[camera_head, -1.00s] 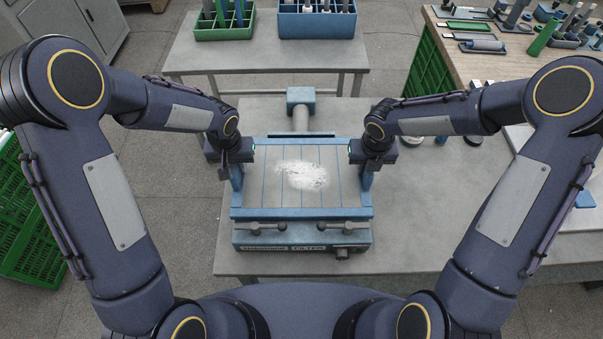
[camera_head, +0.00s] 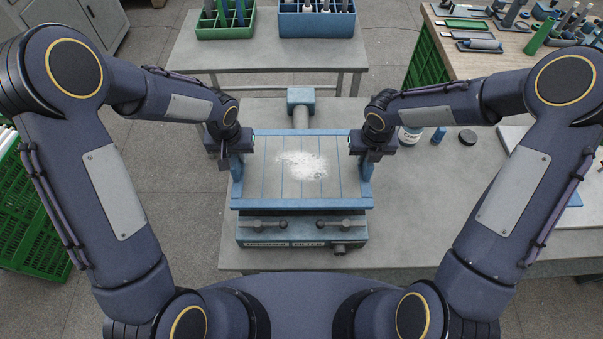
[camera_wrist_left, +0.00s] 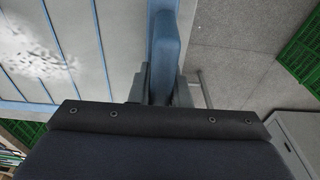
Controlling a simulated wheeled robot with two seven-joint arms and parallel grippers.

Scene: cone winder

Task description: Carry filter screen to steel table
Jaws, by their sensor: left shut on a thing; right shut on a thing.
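The filter screen (camera_head: 265,178) is a blue frame with a pale, ribbed panel and a patch of white fluff in its middle. It is over the blue-grey filter unit (camera_head: 300,230), whose front with two clamp knobs shows below the screen's near edge. My left gripper (camera_head: 237,165) is shut on the screen's left side bar; the left wrist view shows its fingers around the blue bar (camera_wrist_left: 165,50). My right gripper (camera_head: 364,163) is at the right side bar and shut on it, its fingertips partly hidden. Any gap beneath the screen is hard to judge.
A grey metal table (camera_head: 220,58) stands at the back, with a green bin (camera_head: 226,32) and a blue bin (camera_head: 317,25) on its far part. Its near part is clear. A wooden bench (camera_head: 440,65) with tools is at the right. A green crate (camera_head: 35,225) stands at the left.

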